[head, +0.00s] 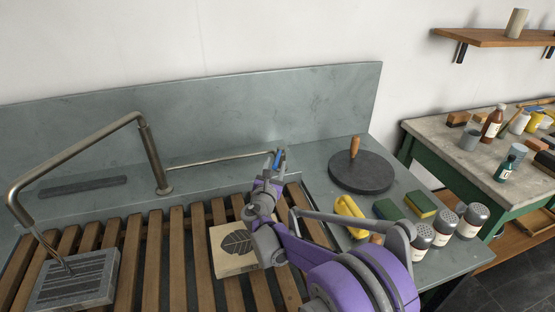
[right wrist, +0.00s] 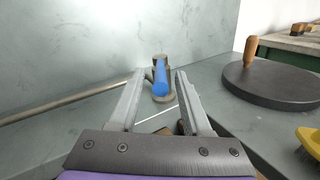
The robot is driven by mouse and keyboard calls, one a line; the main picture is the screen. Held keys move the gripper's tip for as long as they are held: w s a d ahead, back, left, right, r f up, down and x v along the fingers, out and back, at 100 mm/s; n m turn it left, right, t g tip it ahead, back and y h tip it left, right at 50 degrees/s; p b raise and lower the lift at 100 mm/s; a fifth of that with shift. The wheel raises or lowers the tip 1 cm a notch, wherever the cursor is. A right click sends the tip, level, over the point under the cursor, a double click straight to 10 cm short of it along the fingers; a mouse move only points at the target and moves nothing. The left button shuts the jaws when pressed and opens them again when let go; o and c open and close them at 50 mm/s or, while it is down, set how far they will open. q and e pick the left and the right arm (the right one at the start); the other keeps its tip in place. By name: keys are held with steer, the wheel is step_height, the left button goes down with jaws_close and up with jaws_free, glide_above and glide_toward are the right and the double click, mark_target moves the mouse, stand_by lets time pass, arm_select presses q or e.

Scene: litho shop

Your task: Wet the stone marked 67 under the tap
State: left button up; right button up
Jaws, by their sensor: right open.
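My right gripper (head: 277,168) is open at the end of the pipe by the back panel. In the right wrist view, the blue tap handle (right wrist: 160,82) stands between and just beyond its open fingers (right wrist: 157,95); I see no contact. The handle also shows in the head view (head: 278,156). The metal spout (head: 75,153) arches left, its end down over a grey stone (head: 75,281) with dark lines, on the slats at lower left. A pale stone with a dark leaf (head: 228,252) lies mid-slats, partly behind my right arm. I cannot read 67 on either stone. My left gripper is out of view.
A round dark disc with a wooden knob (head: 361,170) stands right of the tap handle. A yellow object (head: 347,212), sponges (head: 421,204) and several shakers (head: 471,221) crowd the bench's right side. Wooden slats (head: 150,250) cover the sink.

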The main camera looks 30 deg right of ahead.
mark_target(280, 150)
steer(key=shift+x, duration=1.9)
steer(key=shift+s, duration=0.1)
jaws_close()
